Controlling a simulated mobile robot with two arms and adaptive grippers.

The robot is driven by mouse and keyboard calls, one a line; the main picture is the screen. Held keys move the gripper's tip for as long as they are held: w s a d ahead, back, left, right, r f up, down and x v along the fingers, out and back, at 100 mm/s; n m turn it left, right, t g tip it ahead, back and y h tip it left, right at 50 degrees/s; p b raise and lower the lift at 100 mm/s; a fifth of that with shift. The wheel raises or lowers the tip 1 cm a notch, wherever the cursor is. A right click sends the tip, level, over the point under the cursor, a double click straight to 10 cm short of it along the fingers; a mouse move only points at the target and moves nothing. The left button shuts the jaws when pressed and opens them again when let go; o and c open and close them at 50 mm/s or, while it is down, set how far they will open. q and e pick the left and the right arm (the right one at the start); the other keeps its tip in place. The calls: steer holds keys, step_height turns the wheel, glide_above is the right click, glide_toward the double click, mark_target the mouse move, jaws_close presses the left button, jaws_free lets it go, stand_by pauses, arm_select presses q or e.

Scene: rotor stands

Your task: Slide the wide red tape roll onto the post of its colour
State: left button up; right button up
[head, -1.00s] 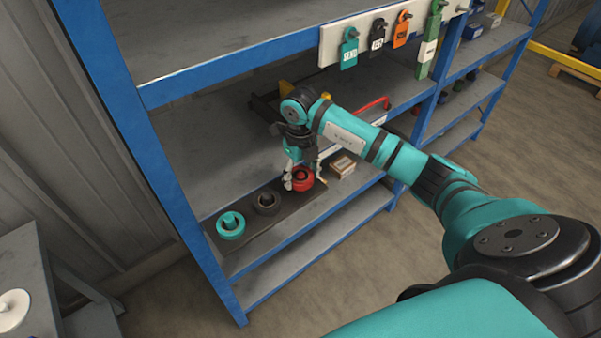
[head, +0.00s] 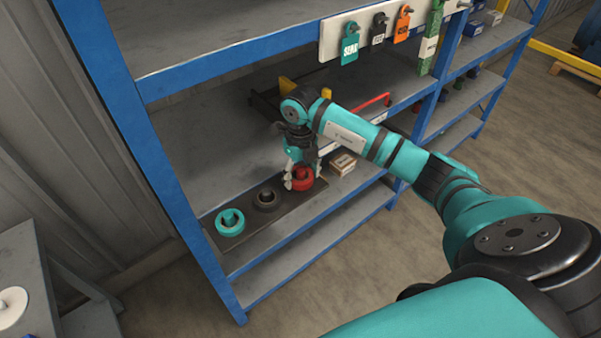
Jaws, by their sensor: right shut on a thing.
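The red tape roll (head: 300,184) is at the right end of a dark base plate (head: 276,225) on the shelf. My right gripper (head: 303,178) points down over the roll, shut on it, with fingers at its sides. A red post top seems to show in the roll's middle, but the fingers cover part of it. I cannot tell whether the roll sits flat on the plate. My left gripper is not in view.
A teal ring (head: 230,222) and a dark ring (head: 267,199) sit left on the same plate. A small cardboard box (head: 343,163) stands close to the right. A blue shelf upright (head: 150,160) rises at the left, and tags (head: 350,42) hang above.

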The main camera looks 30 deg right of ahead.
steer(key=o, duration=1.2)
steer(key=shift+o, duration=0.9)
steer(key=shift+r+p, duration=3)
steer(key=shift+r, duration=1.55)
steer(key=shift+f, duration=0.1)
